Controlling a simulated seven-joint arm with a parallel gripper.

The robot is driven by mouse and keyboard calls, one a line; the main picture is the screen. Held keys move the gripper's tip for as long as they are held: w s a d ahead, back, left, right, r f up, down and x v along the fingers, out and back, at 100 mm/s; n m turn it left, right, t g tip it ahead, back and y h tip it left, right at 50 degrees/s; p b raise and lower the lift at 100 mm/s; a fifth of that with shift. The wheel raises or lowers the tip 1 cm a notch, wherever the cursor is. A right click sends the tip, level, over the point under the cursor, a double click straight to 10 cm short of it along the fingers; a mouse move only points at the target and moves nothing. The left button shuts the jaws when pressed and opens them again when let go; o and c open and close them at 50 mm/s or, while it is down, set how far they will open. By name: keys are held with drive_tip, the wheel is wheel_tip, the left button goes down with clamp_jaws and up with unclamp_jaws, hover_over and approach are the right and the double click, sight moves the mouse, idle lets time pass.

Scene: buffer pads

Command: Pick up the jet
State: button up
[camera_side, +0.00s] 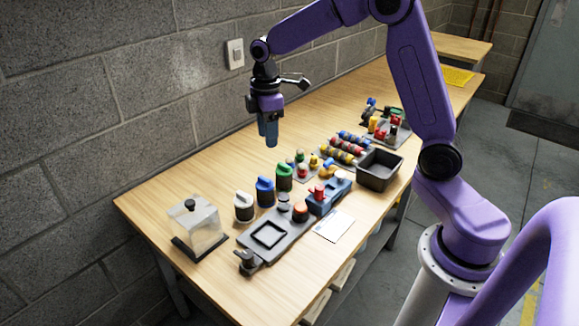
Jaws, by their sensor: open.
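My gripper (268,138) hangs above the wooden table (165,192), pointing down and empty, left of the rack of coloured pieces. Its fingers are seen nearly edge-on, and it touches nothing that I can see. I cannot pick out with certainty which thing is the jet. Small dark pieces (369,113) stand at the far end of the table, too small to make out. Three lidded jars stand in a row below the gripper in the picture: a white one (244,207), a blue one (265,192) and a green one (284,177).
A grey fixture (290,238) with a square recess lies in front of the jars. A clear box (201,229) with a black knob stands at the left end. A dark bin (379,171) and a rack (340,157) stand farther right. The table's back-left strip is clear.

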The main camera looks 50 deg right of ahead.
drive_tip(key=w+d+f, duration=0.3)
drive_tip(key=w+d, duration=0.4)
drive_tip(key=d, duration=0.3)
hover_over(290, 158)
wheel_tip(290, 158, down, 4)
wheel_tip(290, 158, down, 17)
drive_tip(key=shift+a+r, duration=0.1)
drive_tip(key=shift+r, duration=0.05)
drive_tip(key=c, duration=0.7)
